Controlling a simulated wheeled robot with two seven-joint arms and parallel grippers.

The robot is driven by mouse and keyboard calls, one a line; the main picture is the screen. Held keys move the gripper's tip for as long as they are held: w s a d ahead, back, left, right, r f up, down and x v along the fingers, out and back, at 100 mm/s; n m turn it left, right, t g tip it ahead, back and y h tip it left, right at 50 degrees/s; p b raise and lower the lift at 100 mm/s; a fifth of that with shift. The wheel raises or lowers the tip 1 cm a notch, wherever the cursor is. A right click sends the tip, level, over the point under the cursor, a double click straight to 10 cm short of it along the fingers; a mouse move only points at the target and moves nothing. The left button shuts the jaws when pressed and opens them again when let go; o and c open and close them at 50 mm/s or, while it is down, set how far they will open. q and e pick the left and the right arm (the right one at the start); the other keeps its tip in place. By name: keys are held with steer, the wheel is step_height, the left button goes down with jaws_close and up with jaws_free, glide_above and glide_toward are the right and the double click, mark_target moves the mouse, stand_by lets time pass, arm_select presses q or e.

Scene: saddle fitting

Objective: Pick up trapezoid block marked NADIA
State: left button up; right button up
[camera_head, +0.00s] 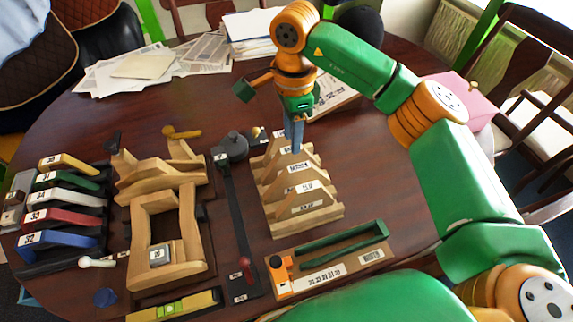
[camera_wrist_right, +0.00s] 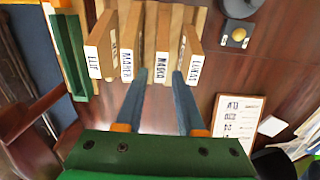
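Several wooden trapezoid blocks with white name labels stand in a row on a wooden rack (camera_head: 325,218). In the right wrist view, the block whose label seems to read NADIA (camera_wrist_right: 163,62) stands between the two blue-grey fingers of my right gripper (camera_wrist_right: 160,76). Gaps show on both sides of it, so the gripper looks open around it. Neighbouring blocks, including ones marked like LUKAS (camera_wrist_right: 194,62) and ELIF (camera_wrist_right: 97,58), stand beside it. In the head view my right gripper (camera_head: 293,138) points down at the far end of the row, hiding part of it. My left gripper is out of view.
Left of the rack are a dark bar tool (camera_head: 231,200) and a wooden saddle frame (camera_head: 140,235). A numbered rack of coloured pieces (camera_head: 65,217) stands far left. A tray with a green frame (camera_head: 340,240) lies in front. Papers (camera_head: 145,66) lie at the back.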

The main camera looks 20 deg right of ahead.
mark_target(291, 156)
steer(key=shift+s+f, duration=0.1)
steer(key=shift+f, duration=0.3)
steer(key=f+p, duration=0.2)
steer(key=f, duration=0.4)
steer(key=shift+w, duration=0.2)
jaws_close()
